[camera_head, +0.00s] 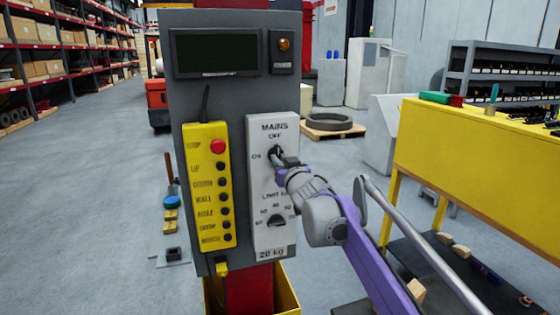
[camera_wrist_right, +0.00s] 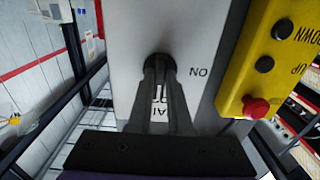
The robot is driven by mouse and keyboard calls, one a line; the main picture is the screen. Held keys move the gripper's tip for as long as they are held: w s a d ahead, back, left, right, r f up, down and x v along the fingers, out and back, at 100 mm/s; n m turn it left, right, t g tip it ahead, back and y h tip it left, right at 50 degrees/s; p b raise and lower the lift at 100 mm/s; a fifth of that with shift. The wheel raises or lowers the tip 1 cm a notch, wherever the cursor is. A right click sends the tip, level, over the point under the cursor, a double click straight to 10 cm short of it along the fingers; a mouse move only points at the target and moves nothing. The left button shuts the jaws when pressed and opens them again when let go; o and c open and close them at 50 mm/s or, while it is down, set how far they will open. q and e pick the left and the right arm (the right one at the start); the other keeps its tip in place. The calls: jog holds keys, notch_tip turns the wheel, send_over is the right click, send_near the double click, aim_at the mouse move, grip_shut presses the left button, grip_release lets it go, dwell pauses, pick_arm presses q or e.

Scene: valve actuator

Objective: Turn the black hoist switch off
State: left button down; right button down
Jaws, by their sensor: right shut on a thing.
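The black hoist switch (camera_head: 277,150) is a small dark knob on the light grey MAINS plate (camera_head: 257,180), below the word OFF and right of ON. In the right wrist view the round dark switch (camera_wrist_right: 159,60) sits between my fingertips, with ON upside down to its right. My right gripper (camera_head: 282,158) reaches in from the lower right and is shut on the switch. Its two fingers (camera_wrist_right: 160,74) also show in the wrist view. The fingers hide much of the switch, so I cannot tell which way it points. My left gripper is not in view.
A yellow button box (camera_head: 208,185) with a red button (camera_head: 218,146) hangs left of the plate. A lower LIMIT dial (camera_head: 276,221) is under my gripper. A dark display (camera_head: 217,52) is above. A yellow workbench (camera_head: 480,150) stands at the right.

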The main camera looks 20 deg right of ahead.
jog(key=c, duration=0.8)
grip_release()
jog(key=shift+c, duration=0.2)
jog(key=s+b, duration=0.1)
jog(key=s, duration=0.9)
jog(key=shift+s+d, duration=0.2)
jog(key=shift+s, duration=0.2)
jog(key=s+a+f+g+p, duration=0.1)
jog(key=s+f+g, duration=0.5)
jog(key=s+f, duration=1.1)
jog(key=s+a+f+g+p, duration=0.2)
jog(key=s+f+g, duration=0.4)
jog(key=s+f, duration=1.1)
jog(key=shift+s+a+g+h+p, duration=0.25)
jog(key=shift+s+g+h+p, duration=0.05)
jog(key=shift+s+p, duration=0.25)
